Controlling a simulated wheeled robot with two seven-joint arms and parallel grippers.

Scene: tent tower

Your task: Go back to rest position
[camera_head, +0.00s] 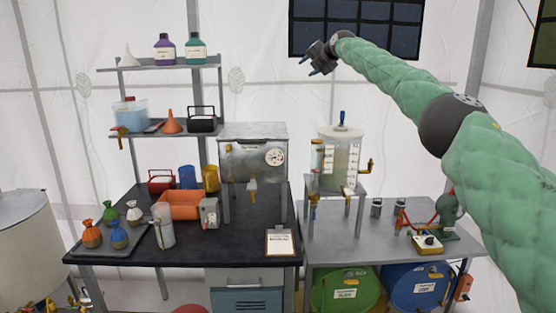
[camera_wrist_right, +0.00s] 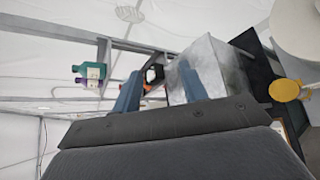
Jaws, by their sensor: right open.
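My left gripper does not show in either view.
A black table (camera_head: 200,243) holds a metal box (camera_head: 253,165), an orange bin (camera_head: 180,205) and several small sacks. A grey table (camera_head: 375,240) at right bears a clear tank (camera_head: 340,158) on a stand. Shelves (camera_head: 160,67) stand behind. Air around the gripper is free.

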